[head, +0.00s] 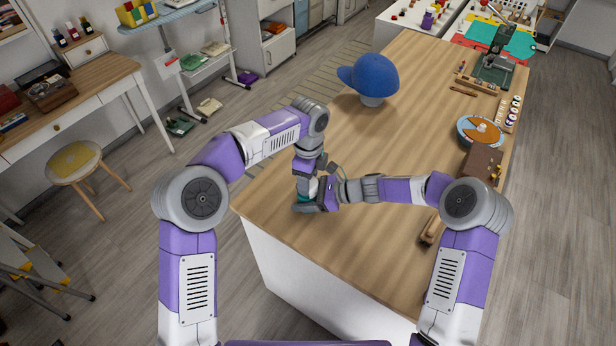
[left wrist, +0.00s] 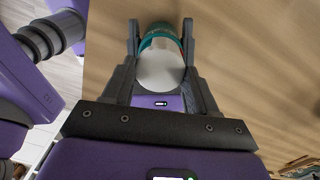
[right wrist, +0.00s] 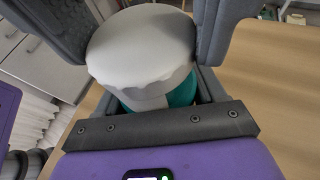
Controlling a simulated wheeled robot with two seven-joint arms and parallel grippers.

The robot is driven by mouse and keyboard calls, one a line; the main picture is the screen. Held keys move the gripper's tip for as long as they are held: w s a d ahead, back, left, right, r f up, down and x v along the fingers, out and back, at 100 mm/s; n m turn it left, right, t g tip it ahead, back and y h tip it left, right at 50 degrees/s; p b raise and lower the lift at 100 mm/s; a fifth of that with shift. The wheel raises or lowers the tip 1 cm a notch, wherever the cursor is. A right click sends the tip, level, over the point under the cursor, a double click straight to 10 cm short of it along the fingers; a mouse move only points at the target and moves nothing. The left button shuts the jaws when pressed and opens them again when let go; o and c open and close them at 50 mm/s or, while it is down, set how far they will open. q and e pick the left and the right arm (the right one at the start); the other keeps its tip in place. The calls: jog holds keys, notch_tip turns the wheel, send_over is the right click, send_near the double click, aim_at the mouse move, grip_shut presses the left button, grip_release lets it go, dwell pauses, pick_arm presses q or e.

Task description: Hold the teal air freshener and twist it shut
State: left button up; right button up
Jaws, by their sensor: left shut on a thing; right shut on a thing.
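The air freshener has a white cap and a teal body; it stands at the near left part of the wooden table, mostly hidden by my grippers. A little teal (head: 304,198) shows in the head view. In the left wrist view its white cap (left wrist: 160,70) and teal part lie between the fingers of my left gripper (left wrist: 160,28), shut on it. In the right wrist view the white cap (right wrist: 142,45) is large, with teal (right wrist: 182,92) below, between the fingers of my right gripper (right wrist: 150,20), also shut on the air freshener. The exact finger contacts are hidden.
A blue cap (head: 374,76) on a stand is farther back on the table (head: 410,110). Along the right edge are a round blue and orange item (head: 480,131), a brown box (head: 482,165) and other pieces. The table's middle is clear.

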pick_arm(q)
jog(key=shift+m, duration=0.6)
jog(key=o, duration=1.1)
notch_tip(320, 180, up, 12)
jog(key=shift+w+d, duration=0.1)
